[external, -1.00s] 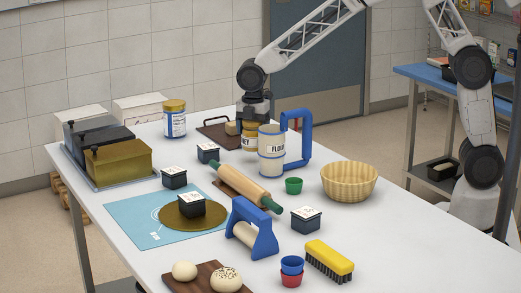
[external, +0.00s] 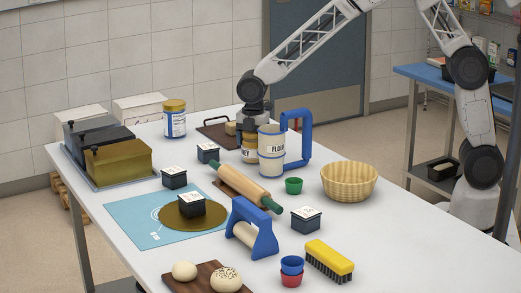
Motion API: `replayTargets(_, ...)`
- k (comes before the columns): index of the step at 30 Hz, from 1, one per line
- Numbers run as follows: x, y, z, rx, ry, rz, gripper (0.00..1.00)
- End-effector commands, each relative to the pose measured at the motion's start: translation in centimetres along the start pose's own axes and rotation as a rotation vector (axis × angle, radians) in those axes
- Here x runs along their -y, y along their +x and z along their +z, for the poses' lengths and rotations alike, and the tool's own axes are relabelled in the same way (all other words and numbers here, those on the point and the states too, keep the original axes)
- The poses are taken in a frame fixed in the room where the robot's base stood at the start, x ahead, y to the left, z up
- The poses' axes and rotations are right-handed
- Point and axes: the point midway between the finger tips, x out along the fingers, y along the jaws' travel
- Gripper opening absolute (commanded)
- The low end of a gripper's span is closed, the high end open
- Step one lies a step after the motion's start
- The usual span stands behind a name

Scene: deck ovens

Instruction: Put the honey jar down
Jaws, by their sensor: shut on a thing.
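The honey jar (external: 249,150) is amber with a pale label, of which the letters "EY" show. It is upright behind the flour sifter (external: 272,150), which hides its right side. My gripper (external: 251,128) points down and is shut on the honey jar from above. The fingertips are partly hidden behind the sifter. I cannot tell whether the jar's base touches the table.
A dark tray with a handle (external: 212,136) lies close behind the jar. A rolling pin (external: 240,184) lies in front. A green cup (external: 293,186) and a wicker basket (external: 349,182) stand to the right.

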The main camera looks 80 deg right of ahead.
Motion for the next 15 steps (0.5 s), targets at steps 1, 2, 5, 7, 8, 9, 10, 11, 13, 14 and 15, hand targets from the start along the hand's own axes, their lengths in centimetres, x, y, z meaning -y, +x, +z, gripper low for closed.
replayTargets(1, -0.03, -0.06, 0.00, 0.000, 0.000, 0.001, 0.38)
replayTargets(2, -0.02, -0.06, -0.01, 0.000, 0.000, 0.001, 0.38)
replayTargets(5, -0.02, 0.04, 0.00, 0.000, 0.000, 0.000, 0.38)
replayTargets(7, -0.02, 0.18, 0.00, 0.000, 0.000, 0.000, 0.38)
replayTargets(8, -0.01, 0.24, 0.00, 0.000, 0.000, 0.000, 0.38)
replayTargets(9, 0.01, 0.27, 0.00, 0.000, 0.000, 0.000, 0.82)
replayTargets(10, 0.01, 0.27, 0.00, 0.000, 0.000, 0.000, 0.87)
replayTargets(11, 0.01, 0.27, 0.00, 0.000, 0.000, 0.000, 0.91)
replayTargets(13, 0.01, 0.28, 0.00, 0.000, 0.000, 0.000, 1.00)
replayTargets(14, 0.01, 0.28, 0.00, 0.000, 0.000, 0.000, 1.00)
replayTargets(15, 0.01, 0.28, 0.00, 0.000, 0.000, 0.000, 1.00)
